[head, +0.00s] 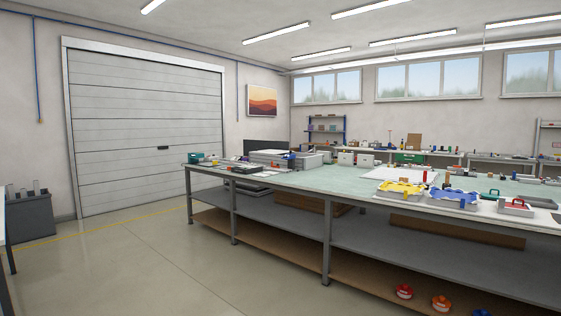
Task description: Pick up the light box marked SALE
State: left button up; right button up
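I can read no SALE marking in the head view, and I cannot tell which object is the light box. Grey box-like pieces (272,158) lie at the far left part of the long workbench (318,186). A large white flat panel (400,174) lies on the bench further right. Smaller trays or frames, one with yellow parts (402,190) and one with blue parts (449,197), lie at the right of the bench top. They are too small to make out any lettering. Neither of my grippers is in view.
The workbench has metal legs and lower shelves; red (404,291) and orange (441,302) round items lie on the bottom shelf. A dark grey bin (31,214) stands at left by the shutter door (146,130). The floor (160,262) between is clear. Other benches line the back wall.

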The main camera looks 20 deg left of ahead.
aim_at(344, 159)
jog(key=u, duration=1.45)
jog(key=i, duration=13.5)
jog(key=z, duration=2.15)
jog(key=i, duration=0.1)
jog(key=z, duration=0.2)
